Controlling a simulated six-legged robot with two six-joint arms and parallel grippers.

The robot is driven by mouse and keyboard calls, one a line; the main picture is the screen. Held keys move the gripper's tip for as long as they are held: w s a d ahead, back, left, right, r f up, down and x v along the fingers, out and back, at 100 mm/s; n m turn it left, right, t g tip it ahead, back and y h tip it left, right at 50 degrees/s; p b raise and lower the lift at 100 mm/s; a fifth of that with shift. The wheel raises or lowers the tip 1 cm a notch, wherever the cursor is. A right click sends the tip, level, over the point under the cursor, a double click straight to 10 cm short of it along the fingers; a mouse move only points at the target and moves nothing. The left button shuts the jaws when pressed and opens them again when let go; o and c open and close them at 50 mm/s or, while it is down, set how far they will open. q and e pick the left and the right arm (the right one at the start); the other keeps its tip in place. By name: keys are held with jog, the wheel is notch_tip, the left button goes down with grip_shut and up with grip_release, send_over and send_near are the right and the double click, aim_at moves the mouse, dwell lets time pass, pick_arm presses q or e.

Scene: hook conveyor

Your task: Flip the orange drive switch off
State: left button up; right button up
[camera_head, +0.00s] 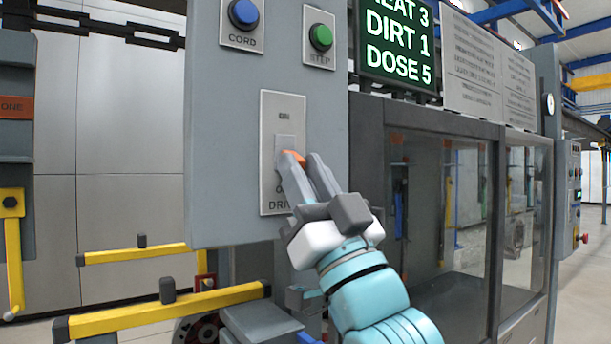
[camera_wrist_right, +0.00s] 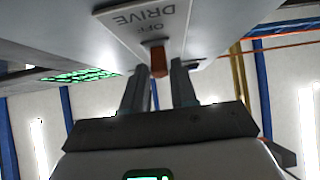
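The orange drive switch (camera_head: 293,156) sits on a pale plate (camera_head: 270,196) marked ON at the top and DRIVE at the bottom, on the grey panel. In the head view my right gripper (camera_head: 301,157) partly covers it. In the right wrist view the lever (camera_wrist_right: 158,60) juts out from the plate, on the side of the OFF label away from DRIVE. My right gripper (camera_wrist_right: 157,72) is open, its fingers apart, with the lever at the gap between their tips. Contact cannot be told. My left gripper is not clearly in view.
A blue CORD button (camera_head: 243,14) and a green STEP button (camera_head: 320,37) are above the plate. A glass-fronted cabinet (camera_head: 420,123) stands right of the panel, under a lit display (camera_head: 397,42). Yellow bars (camera_head: 165,312) lie at the lower left.

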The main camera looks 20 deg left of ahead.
jog(key=shift+o, duration=0.9)
jog(key=shift+a, duration=0.1)
jog(key=b+v, duration=0.6)
jog(key=v, duration=1)
jog(key=shift+d, duration=0.2)
